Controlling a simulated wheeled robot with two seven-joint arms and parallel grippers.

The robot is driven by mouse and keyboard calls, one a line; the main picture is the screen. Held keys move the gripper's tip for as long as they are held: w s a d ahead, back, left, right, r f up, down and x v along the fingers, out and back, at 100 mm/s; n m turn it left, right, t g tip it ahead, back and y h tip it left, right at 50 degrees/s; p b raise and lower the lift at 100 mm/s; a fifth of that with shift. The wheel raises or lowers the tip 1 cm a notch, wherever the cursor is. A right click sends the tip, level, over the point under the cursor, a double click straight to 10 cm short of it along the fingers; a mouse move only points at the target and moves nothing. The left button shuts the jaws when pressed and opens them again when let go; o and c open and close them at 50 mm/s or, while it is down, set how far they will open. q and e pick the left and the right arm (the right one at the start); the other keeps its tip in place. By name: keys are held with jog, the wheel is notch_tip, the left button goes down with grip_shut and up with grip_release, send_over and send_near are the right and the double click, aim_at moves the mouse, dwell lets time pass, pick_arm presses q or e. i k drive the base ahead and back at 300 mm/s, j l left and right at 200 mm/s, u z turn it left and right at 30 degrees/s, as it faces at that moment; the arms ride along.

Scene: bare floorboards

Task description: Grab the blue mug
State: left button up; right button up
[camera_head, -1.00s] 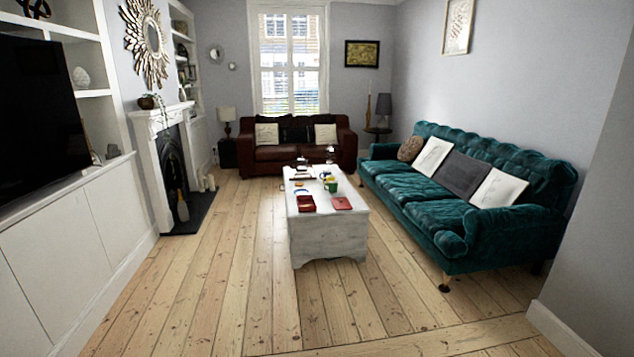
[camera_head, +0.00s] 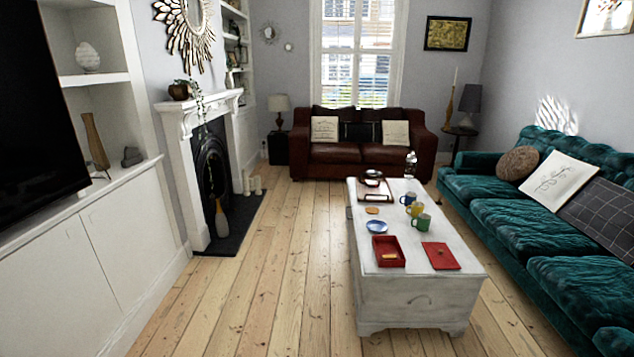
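Three mugs stand in a row near the right side of the white chest (camera_head: 415,301). The farthest is a small dark blue mug (camera_head: 407,199), partly overlapped by a yellow mug (camera_head: 414,209). A green mug (camera_head: 423,222) stands nearest of the three. All three look upright, and the blue one is small at this distance. Neither of my grippers is in view.
The chest top also holds a blue plate (camera_head: 377,227), a red tray (camera_head: 388,251) and a flat red item (camera_head: 440,256). A teal sofa (camera_head: 520,220) stands close on the right. Floorboards (camera_head: 285,260) are clear between fireplace and chest.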

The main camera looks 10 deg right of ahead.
aim_at(408, 200)
jog(key=i+u, duration=0.15)
jog(key=i, duration=0.6)
jog(key=i+u, duration=0.15)
jog(key=i, duration=0.55)
jog(key=i+l+u, duration=0.15)
jog(key=i, duration=0.6)
jog(key=i+z, duration=0.5)
jog(key=i+j+z, duration=0.2)
jog(key=i+z, duration=0.25)
jog(key=i+j+z, duration=0.3)
jog(key=z, duration=0.2)
